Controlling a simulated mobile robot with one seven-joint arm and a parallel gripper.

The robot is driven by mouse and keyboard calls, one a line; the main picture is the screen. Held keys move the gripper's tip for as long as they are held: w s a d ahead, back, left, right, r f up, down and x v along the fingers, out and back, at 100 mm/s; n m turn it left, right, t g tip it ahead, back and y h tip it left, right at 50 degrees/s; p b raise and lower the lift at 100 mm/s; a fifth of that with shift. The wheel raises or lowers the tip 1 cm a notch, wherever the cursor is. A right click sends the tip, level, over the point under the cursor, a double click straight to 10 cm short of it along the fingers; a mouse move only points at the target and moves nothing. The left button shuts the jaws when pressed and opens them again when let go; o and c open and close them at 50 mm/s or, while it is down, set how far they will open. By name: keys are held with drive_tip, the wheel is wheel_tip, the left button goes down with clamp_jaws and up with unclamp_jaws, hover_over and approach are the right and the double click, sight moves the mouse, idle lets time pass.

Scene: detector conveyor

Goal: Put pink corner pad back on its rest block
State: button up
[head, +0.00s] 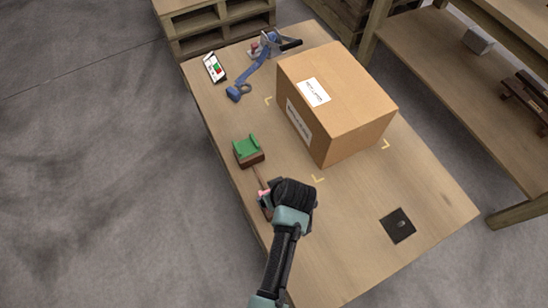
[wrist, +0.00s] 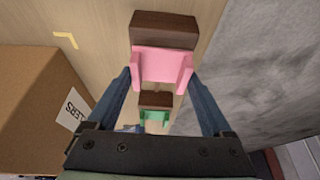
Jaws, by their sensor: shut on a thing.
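The pink corner pad (wrist: 160,65) is between the two fingers of my gripper (wrist: 160,76) in the wrist view, and my gripper is shut on it. A brown rest block (wrist: 163,30) shows directly beyond the pad, and the pad overlaps its edge in the picture. I cannot tell whether the two touch. In the head view only a bit of the pink pad (head: 263,192) shows at my gripper (head: 266,198), near the table's left edge. My wrist hides most of the pad and block there.
A green pad (head: 247,147) on a brown block stands close by. A cardboard box (head: 345,105) stands between yellow corner marks (head: 318,179). A blue tool (head: 255,78), a small white device (head: 214,67) and a dark plate (head: 398,225) are also on the table (head: 350,255). The front is mostly clear.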

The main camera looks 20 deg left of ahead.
drive_tip(key=shift+f+b, duration=0.35)
drive_tip(key=shift+f, duration=0.2)
drive_tip(key=o, duration=1.2)
drive_tip(key=shift+r, duration=0.1)
drive_tip(key=p+v, duration=0.3)
drive_tip(key=v, duration=1)
